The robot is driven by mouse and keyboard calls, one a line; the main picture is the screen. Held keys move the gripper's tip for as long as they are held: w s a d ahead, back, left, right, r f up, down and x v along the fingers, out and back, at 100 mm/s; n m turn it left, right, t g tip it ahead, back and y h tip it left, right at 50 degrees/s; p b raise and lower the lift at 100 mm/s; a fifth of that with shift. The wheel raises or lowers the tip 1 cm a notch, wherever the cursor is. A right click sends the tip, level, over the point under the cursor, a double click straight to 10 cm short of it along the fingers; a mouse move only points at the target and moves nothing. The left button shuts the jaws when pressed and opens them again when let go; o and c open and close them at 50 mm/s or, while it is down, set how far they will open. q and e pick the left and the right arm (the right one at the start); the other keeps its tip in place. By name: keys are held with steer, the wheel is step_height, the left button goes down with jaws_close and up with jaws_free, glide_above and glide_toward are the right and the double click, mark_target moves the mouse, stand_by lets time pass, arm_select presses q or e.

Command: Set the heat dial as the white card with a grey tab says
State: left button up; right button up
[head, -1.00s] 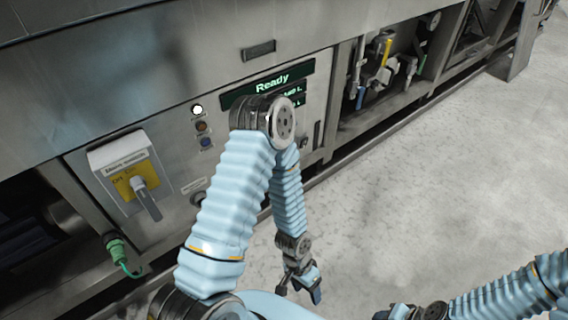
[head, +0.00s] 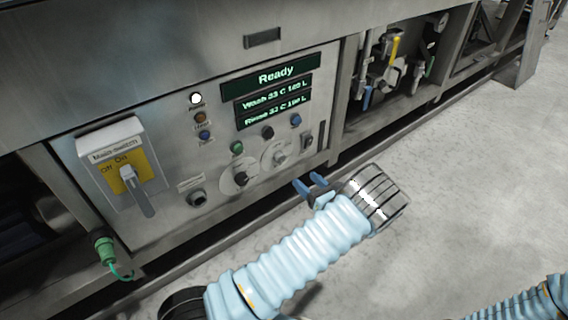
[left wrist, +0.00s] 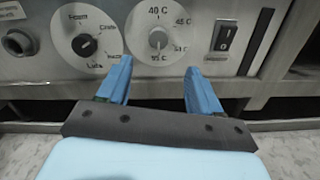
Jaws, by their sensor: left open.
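The heat dial (head: 280,154) is a pale round plate with a grey knob, low on the washer's control panel. In the left wrist view the heat dial (left wrist: 158,38) carries 40 C at its top and other temperatures down its right side. Its knob seems to point up towards 40 C, but the mark is small. My left gripper (head: 309,183) is open and empty, just in front of and below the dial. Its blue fingers (left wrist: 158,66) show apart beneath the dial, not touching the knob. No white card with a grey tab can be made out.
A second dial with a black knob (left wrist: 86,45) is left of the heat dial. A black rocker switch (left wrist: 223,38) is to its right. The display (head: 276,75) reads Ready above wash and rinse lines. A yellow main switch (head: 127,174) is farther left. The floor is clear.

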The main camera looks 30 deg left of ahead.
mark_target(282, 159)
arm_select(q)
steer(key=x, duration=1.2)
steer(key=shift+a+b, duration=0.2)
steer(key=shift+b, duration=0.2)
steer(key=shift+c, duration=0.4)
steer(key=shift+f, duration=0.1)
steer(key=c, duration=1)
